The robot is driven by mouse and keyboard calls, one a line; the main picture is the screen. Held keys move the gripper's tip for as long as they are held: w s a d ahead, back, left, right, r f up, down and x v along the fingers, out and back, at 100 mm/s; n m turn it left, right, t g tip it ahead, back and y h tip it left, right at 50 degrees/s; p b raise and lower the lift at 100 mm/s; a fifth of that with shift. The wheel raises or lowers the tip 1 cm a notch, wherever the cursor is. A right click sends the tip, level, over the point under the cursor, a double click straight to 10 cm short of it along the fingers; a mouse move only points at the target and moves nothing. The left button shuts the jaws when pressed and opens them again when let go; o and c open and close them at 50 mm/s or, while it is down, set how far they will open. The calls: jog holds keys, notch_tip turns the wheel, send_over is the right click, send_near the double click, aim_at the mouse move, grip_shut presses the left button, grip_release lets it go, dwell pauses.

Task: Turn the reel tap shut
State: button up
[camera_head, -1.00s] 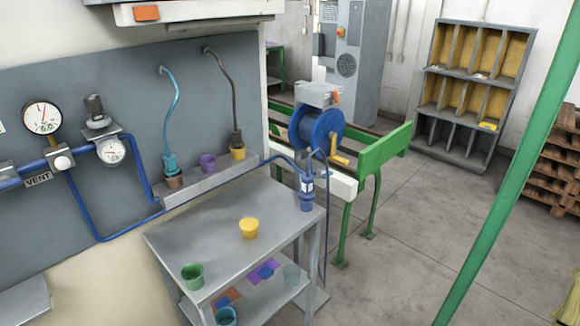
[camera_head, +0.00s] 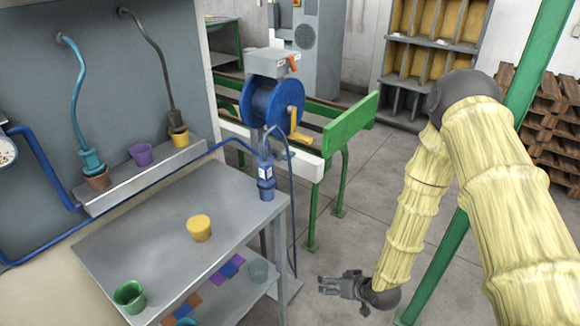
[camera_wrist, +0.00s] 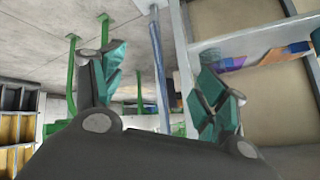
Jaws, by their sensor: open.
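The blue hose reel (camera_head: 278,106) with a yellow crank (camera_head: 299,126) stands behind the table's far right corner. Below it a blue fitting with a white label (camera_head: 265,178) is at that corner, with hoses running to it. A small teal part (camera_head: 284,155) beside the fitting may be the tap handle; its setting is too small to tell. My gripper (camera_head: 328,286) is open and empty, low over the floor, right of the table and apart from the reel and fitting. In the wrist view my gripper (camera_wrist: 165,88) shows spread teal fingers with nothing between them.
The grey table (camera_head: 165,240) holds a yellow cup (camera_head: 199,228) and a green cup (camera_head: 130,296). A green-legged bench (camera_head: 348,128) stands behind my gripper. A green post (camera_head: 455,240) is behind my arm. Open floor (camera_head: 370,215) lies between bench and post.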

jog(key=w+a+r+n+t+y+b, duration=0.1)
jog(key=w+a+r+t+y+b, duration=0.15)
jog(key=w, duration=0.65)
jog(key=n+y+b, duration=0.5)
jog(key=n+y, duration=0.2)
jog(key=n, duration=0.1)
send_near(292, 156)
jog(key=shift+t, duration=0.45)
jog(key=x, duration=0.5)
jog(key=p+x, duration=0.1)
jog(key=x, duration=0.3)
jog(key=shift+a+f, duration=0.25)
jog(key=shift+a, duration=0.2)
jog(key=c, duration=1)
